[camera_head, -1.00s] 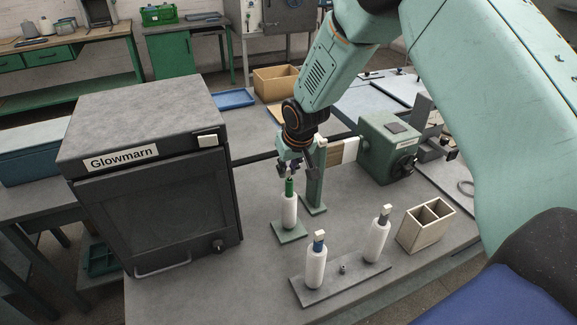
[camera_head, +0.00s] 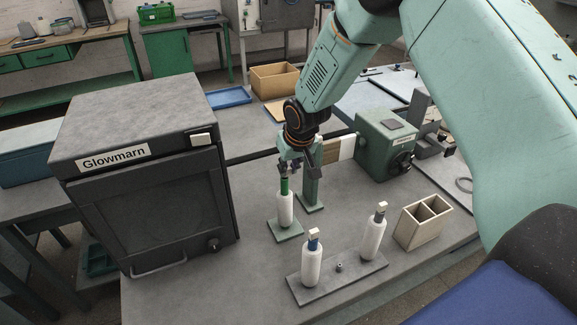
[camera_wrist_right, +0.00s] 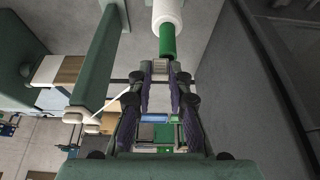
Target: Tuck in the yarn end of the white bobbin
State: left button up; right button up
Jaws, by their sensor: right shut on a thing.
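A white bobbin (camera_head: 285,209) with a green neck stands upright on a small green base (camera_head: 286,233) left of the winder. My right gripper (camera_head: 285,172) points down at the top of its neck. In the right wrist view its fingers (camera_wrist_right: 160,70) are closed on a pale piece at the end of the green neck (camera_wrist_right: 167,42), with the white body (camera_wrist_right: 168,14) beyond. Two other white bobbins, one blue-necked (camera_head: 312,268) and one grey-necked (camera_head: 373,240), stand on a dark rack (camera_head: 340,282). My left gripper is not in view.
A green post (camera_head: 312,188) stands close behind the bobbin. The winder's green housing (camera_head: 377,148) is to the right, the dark Glowmarn oven (camera_head: 145,190) to the left. A divided wooden box (camera_head: 421,227) stands right of the rack. Bench in front of the oven is clear.

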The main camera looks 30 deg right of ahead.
jog(key=shift+a, duration=0.4)
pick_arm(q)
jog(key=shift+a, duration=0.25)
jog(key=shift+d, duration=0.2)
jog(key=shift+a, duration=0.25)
pick_arm(e)
jog(key=shift+w+a, duration=0.1)
jog(key=shift+a, duration=0.25)
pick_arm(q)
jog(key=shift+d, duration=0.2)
pick_arm(e)
jog(key=shift+d+f, duration=0.15)
jog(key=shift+d, duration=0.15)
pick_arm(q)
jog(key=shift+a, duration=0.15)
pick_arm(e)
jog(key=o, duration=0.4)
jog(key=shift+d, duration=0.1)
jog(key=o, duration=0.4)
